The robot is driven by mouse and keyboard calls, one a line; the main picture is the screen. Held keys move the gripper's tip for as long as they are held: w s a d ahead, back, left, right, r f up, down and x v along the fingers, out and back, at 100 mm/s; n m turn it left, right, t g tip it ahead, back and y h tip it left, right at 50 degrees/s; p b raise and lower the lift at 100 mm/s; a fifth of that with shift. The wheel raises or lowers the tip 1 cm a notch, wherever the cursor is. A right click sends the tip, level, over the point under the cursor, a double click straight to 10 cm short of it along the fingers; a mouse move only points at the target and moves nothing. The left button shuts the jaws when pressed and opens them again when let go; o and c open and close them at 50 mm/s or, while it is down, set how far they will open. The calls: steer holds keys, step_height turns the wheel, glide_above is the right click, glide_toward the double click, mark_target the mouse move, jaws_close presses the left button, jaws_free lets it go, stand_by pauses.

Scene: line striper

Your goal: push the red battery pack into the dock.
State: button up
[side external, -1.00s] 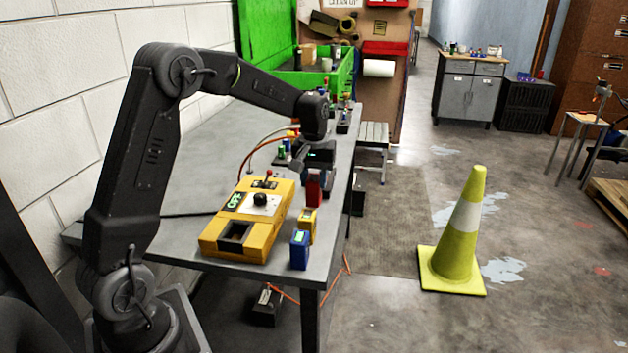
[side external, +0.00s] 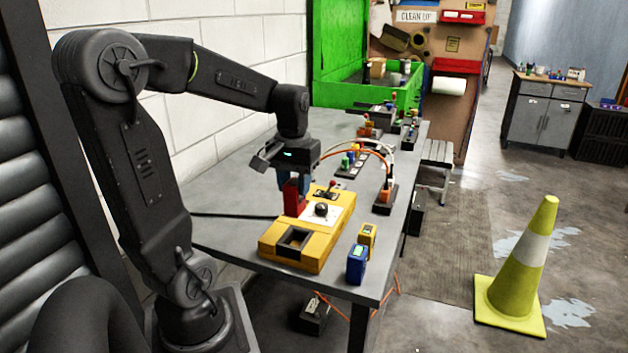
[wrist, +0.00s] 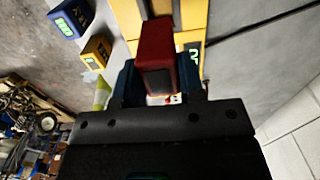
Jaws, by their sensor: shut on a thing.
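My gripper (side external: 292,186) has blue fingers shut on the red battery pack (side external: 293,203), which hangs upright below them. The pack is at the left side of the yellow dock box (side external: 318,256), behind the square dark opening (side external: 295,238) in its top. I cannot tell whether the pack touches the box. In the wrist view the red pack (wrist: 157,60) sits between the fingers, with the yellow box (wrist: 193,14) beyond it.
A blue pack (side external: 357,264) and a yellow pack (side external: 367,236) stand right of the box near the table's front edge. The box carries a black knob (side external: 321,209). Cables and small devices (side external: 384,200) lie farther back. A traffic cone (side external: 520,270) stands on the floor.

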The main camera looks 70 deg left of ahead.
mark_target(295, 206)
steer(key=shift+f, duration=2.85)
steer(key=shift+f, duration=2.05)
steer(key=o, duration=1)
steer(key=shift+c, duration=0.2)
steer(key=shift+o, duration=0.4)
steer(key=shift+s, duration=0.1)
steer(key=shift+o, duration=1.2)
steer(key=shift+r, duration=3.45)
